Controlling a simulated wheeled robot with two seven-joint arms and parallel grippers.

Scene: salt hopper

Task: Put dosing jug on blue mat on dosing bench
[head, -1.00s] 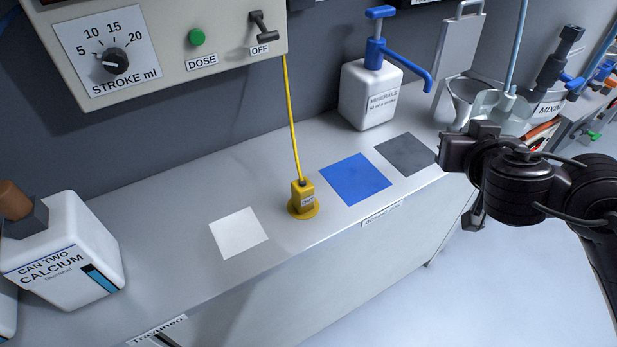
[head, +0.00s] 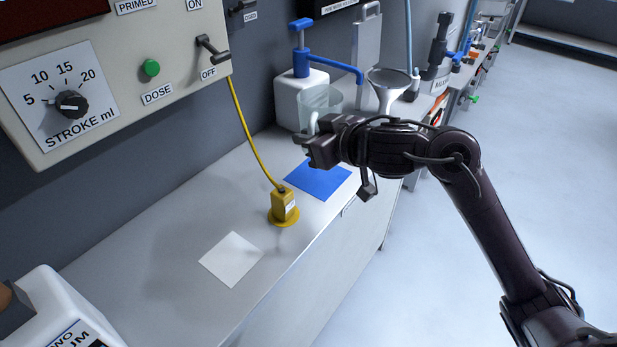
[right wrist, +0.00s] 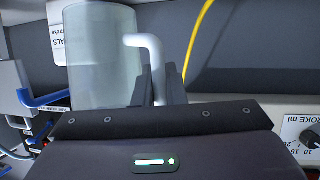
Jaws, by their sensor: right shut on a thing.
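The dosing jug (head: 320,101) is a clear, pale cup with a white handle. My right gripper (head: 309,143) is shut on its handle and holds it upright, seemingly raised above the bench. In the right wrist view the jug (right wrist: 98,60) fills the upper left, with its handle between the fingers (right wrist: 158,88). The blue mat (head: 318,182) lies bare on the dosing bench (head: 150,218), below the jug in the head view; my gripper and wrist cover part of its far side. My left gripper is not in view.
A white bottle with a blue pump (head: 288,98) stands behind the jug. A yellow plug-like block (head: 284,205) with a cable stands left of the blue mat, then a white mat (head: 231,259). A funnel (head: 388,84) is beyond my wrist. A control panel (head: 110,75) overhangs the bench.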

